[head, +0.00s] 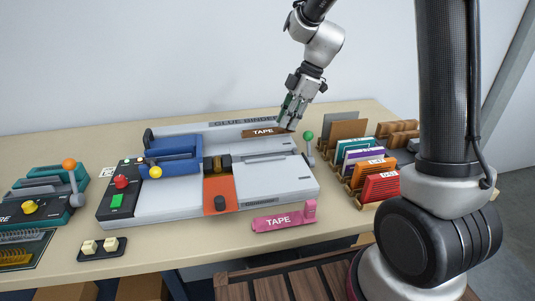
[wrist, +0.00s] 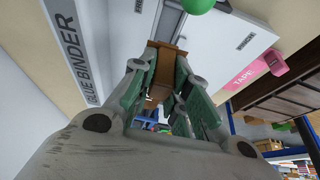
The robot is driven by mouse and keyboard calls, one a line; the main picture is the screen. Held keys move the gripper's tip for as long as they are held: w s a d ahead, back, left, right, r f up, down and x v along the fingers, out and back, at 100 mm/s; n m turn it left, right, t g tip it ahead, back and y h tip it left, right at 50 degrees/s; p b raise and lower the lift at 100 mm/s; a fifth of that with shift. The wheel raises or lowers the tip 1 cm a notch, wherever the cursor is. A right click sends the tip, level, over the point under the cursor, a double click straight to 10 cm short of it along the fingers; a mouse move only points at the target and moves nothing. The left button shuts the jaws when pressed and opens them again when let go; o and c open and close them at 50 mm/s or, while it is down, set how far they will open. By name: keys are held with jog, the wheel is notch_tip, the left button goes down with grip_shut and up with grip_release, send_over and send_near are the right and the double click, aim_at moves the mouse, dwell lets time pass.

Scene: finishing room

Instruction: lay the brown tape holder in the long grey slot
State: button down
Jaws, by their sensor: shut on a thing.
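The brown tape holder (head: 262,132), lettered TAPE, is gripped at its right end by my gripper (head: 286,123) at the back right of the glue binder. It appears level, over the binder's rear part; whether it touches the surface is unclear. In the wrist view the brown holder (wrist: 163,62) is between the green finger pads of my gripper (wrist: 158,78). The glue binder (head: 290,184) is a pale grey machine with long grey strips along its back. I cannot make out for certain which is the long grey slot; the holder may hide part of it.
A pink tape holder (head: 284,218) lies at the binder's front edge. A green-knobbed lever (head: 308,136) stands at the binder's right, close to my gripper. A rack of coloured cards (head: 376,172) is further right. A blue clamp (head: 172,155) sits on the binder's left.

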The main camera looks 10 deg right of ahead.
jog(key=shift+f, duration=0.1)
dwell(0.5)
jog(key=shift+f, duration=3.5)
jog(key=shift+f, duration=0.55)
jog(key=c, duration=1.7)
grip_release()
jog(key=shift+o, duration=0.2)
jog(key=v, duration=1.1)
jog(key=shift+d, duration=0.1)
